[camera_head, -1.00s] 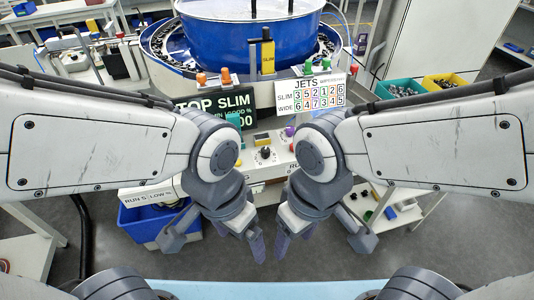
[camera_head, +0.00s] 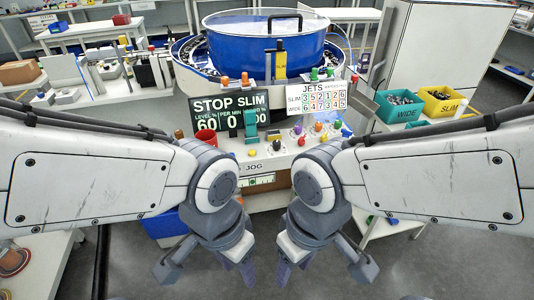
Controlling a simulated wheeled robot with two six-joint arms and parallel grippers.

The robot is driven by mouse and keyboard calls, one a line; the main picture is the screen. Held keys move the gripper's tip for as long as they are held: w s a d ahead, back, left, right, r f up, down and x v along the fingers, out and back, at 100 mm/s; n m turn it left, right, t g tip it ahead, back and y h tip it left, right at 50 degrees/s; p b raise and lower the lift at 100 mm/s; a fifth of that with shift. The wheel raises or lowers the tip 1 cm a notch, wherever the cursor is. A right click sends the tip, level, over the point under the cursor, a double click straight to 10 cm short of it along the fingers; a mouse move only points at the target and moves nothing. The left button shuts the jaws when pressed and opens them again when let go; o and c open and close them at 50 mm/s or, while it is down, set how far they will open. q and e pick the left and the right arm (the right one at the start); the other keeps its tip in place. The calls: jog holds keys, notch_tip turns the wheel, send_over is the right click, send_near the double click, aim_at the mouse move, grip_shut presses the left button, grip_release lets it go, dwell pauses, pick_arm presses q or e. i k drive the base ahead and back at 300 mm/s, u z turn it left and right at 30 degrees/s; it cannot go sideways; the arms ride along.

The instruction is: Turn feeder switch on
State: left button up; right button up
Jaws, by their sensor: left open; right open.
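The feeder's control panel (camera_head: 285,160) is a white console below the blue bowl (camera_head: 262,47), with several coloured knobs and buttons. The display (camera_head: 229,112) reads STOP SLIM. My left gripper (camera_head: 249,270) and my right gripper (camera_head: 283,272) are open and hang below and in front of the panel, pointing down, apart from it.
A white JETS card (camera_head: 316,97) stands right of the display. A teal WIDE bin (camera_head: 402,112) and a yellow SLIM bin (camera_head: 443,103) stand at right. A blue bin (camera_head: 162,224) is partly hidden behind my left arm. Grey floor is clear in front.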

aim_at(301, 142)
jog(key=u, duration=1.55)
jog(key=i, duration=0.9)
jog(key=z, duration=1.6)
